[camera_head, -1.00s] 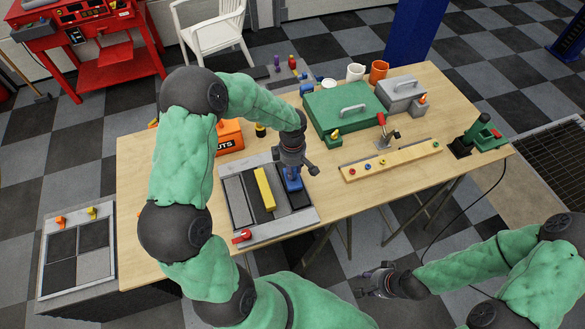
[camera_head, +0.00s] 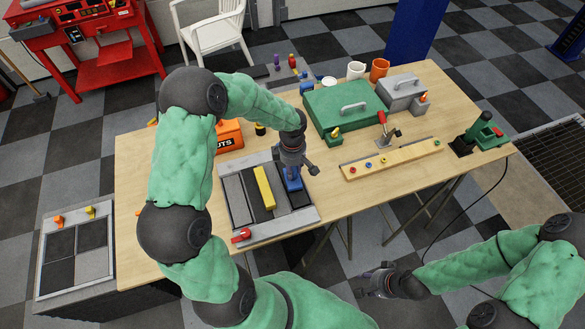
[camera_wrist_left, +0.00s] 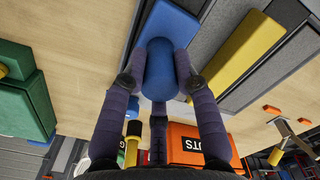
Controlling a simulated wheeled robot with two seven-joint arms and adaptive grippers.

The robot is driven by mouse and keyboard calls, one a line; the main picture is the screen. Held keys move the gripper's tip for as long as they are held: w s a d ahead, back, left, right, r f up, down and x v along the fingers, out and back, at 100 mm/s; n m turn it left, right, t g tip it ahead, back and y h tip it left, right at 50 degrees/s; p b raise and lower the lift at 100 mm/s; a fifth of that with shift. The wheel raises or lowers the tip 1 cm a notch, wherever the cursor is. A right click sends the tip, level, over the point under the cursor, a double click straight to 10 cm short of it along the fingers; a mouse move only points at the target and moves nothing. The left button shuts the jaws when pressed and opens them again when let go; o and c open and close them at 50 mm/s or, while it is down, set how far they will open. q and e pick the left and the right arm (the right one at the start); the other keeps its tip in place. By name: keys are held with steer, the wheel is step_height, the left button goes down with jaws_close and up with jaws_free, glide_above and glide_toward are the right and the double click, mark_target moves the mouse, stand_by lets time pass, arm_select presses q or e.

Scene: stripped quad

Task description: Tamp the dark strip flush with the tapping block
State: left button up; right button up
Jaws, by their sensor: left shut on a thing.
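A grey tray (camera_head: 279,232) on the wooden table holds several long grey and dark strips side by side. A dark strip (camera_head: 298,200) lies at its right side, partly hidden by the blue tapping block (camera_head: 292,185). I cannot tell whether this strip is flush. My left gripper (camera_head: 291,172) is shut on the block's rounded grip, over the tray's right part. The block also shows in the left wrist view (camera_wrist_left: 166,28), between the fingers (camera_wrist_left: 160,75). I cannot tell whether block and strip touch. My right gripper (camera_head: 372,281) is open and empty, in front of the table.
A red knob (camera_head: 241,236) sits at the front left corner. An orange box (camera_head: 229,136), a green case (camera_head: 341,108) and a wooden rail with coloured knobs (camera_head: 394,160) stand nearby.

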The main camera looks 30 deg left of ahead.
arm_select(q)
steer(key=shift+f+b, duration=0.35)
steer(key=shift+b, duration=0.25)
stand_by(1.3)
stand_by(0.4)
steer(key=shift+r+p, duration=0.45)
steer(key=shift+r, duration=0.4)
steer(key=shift+r+p, duration=1.5)
steer(key=shift+r, duration=1.7)
steer(key=shift+f, duration=0.1)
